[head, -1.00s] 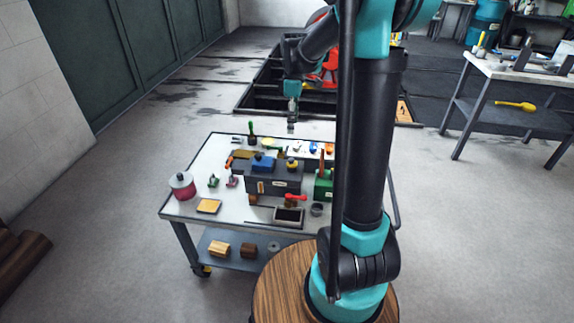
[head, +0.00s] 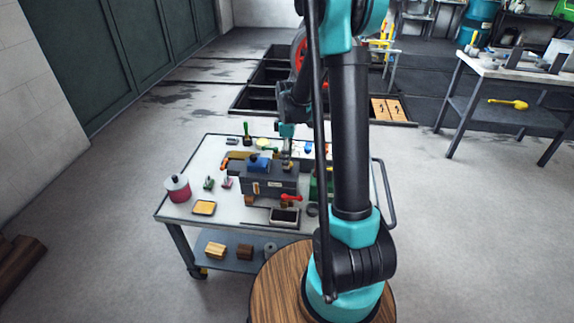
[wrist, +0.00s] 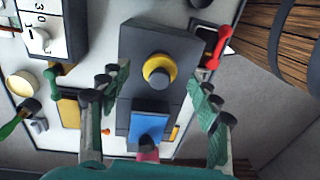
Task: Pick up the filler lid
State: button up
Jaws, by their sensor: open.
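The lid appears to be a yellow round cap with a black knob (wrist: 158,70), seated on top of a dark grey box (wrist: 150,38) in the wrist view. My gripper (wrist: 160,80) is open. Its two green padded fingers stand apart, one left and one right of the cap, with nothing between the pads that I can see being touched. In the head view the dark grey box (head: 268,186) is on the cart, and my gripper (head: 288,153) is over its right part, hiding most of the cap there.
A blue piece (wrist: 149,130) sits on the box beside the cap. A red-handled tool (wrist: 216,47) lies close to the right.

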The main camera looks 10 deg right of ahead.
jog(key=shift+f, duration=0.65)
jog(key=c, duration=1.2)
notch_tip(320, 180, up, 19)
jog(key=shift+t+y, duration=0.6)
jog(key=shift+t, duration=0.1)
jog(key=f, duration=1.1)
jog(key=shift+s+d+f, duration=0.15)
jog(key=shift+s+f, duration=0.1)
jog(key=shift+f, duration=3.3)
